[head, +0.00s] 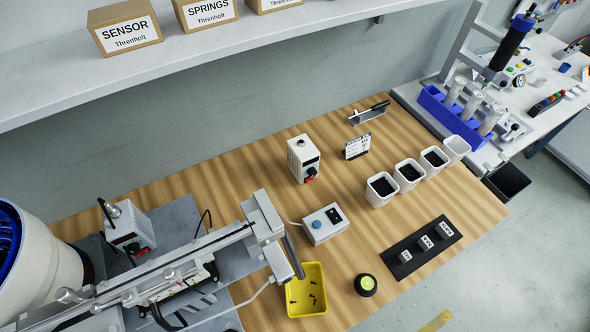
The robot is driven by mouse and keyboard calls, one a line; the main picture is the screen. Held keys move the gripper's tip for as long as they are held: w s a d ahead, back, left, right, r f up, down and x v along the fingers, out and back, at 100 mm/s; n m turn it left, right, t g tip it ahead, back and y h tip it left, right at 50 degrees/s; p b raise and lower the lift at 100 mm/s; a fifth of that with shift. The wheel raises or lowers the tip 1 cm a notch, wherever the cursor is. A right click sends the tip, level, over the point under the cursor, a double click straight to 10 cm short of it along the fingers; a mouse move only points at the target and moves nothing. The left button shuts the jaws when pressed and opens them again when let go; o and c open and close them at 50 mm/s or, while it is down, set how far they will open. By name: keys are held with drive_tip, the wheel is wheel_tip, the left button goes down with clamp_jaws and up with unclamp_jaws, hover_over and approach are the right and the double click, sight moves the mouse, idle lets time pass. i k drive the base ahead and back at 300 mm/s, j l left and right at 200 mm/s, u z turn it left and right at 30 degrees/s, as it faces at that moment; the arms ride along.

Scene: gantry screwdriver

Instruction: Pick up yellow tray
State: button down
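The yellow tray (312,276) sits on the wooden workbench (222,163), near its front edge in the lower middle of the head view. It is a shallow open tray with several small dark pieces, like screws, lying in it. The end of a metal gantry arm (263,228) stands just above and left of the tray in the picture, and its vertical rod passes close to the tray's upper left corner. My gripper is not in view.
White bins (382,189) and a black mat with small blocks (424,247) lie to the right. A shelf (215,43) overhangs the back.

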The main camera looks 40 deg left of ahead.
sight(307, 297)
drive_tip(key=k+j+u, duration=0.15)
drive_tip(key=u, duration=0.15)
drive_tip(key=k+j+u, duration=0.3)
drive_tip(key=l+u, duration=0.1)
drive_tip(key=u, duration=1.35)
drive_tip(key=z, duration=1.45)
